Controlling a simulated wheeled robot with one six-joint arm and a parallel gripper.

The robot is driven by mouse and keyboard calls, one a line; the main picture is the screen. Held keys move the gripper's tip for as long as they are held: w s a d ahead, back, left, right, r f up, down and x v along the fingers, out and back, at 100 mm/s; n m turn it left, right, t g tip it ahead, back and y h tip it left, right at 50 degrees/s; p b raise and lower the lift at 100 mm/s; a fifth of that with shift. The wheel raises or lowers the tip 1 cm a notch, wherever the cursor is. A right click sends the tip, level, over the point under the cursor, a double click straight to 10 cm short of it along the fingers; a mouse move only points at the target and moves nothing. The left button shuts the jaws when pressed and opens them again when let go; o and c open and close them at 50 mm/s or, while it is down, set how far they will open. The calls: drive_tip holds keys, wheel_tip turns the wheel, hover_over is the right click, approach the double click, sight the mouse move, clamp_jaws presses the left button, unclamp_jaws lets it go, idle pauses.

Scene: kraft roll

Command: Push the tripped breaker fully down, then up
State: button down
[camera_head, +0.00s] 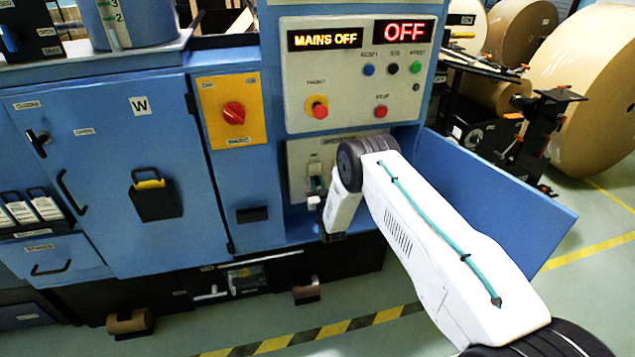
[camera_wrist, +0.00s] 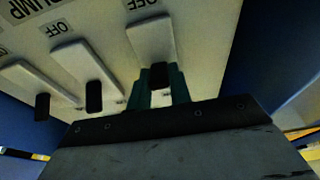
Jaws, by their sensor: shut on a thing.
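The breaker panel (camera_head: 300,155) is a pale plate in a recess of the blue cabinet, partly hidden by my arm. In the wrist view it shows a row of white breakers with black levers and OFF labels: a left one (camera_wrist: 27,80), a middle one (camera_wrist: 78,60) and a right one (camera_wrist: 150,38). My gripper (camera_wrist: 162,86) has its teal fingers shut on the right breaker's black lever (camera_wrist: 158,72), one finger on each side. The exact position of that lever is hard to tell. In the head view, my gripper (camera_head: 317,190) is at the panel, small and partly hidden.
A blue door (camera_head: 500,200) stands open to the right of the recess, beside my arm. Above are displays reading MAINS OFF (camera_head: 325,39) and OFF (camera_head: 404,32), with several buttons. A red rotary switch (camera_head: 234,112) sits on a yellow plate to the left.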

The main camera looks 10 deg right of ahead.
drive_tip(key=shift+w+f+t, duration=0.1)
drive_tip(key=shift+f+t, duration=0.3)
drive_tip(key=shift+t, duration=0.8)
drive_tip(key=c, duration=1.3)
unclamp_jaws()
drive_tip(key=v, duration=0.7)
drive_tip(key=shift+s+f, duration=0.2)
drive_tip(key=shift+s, duration=0.15)
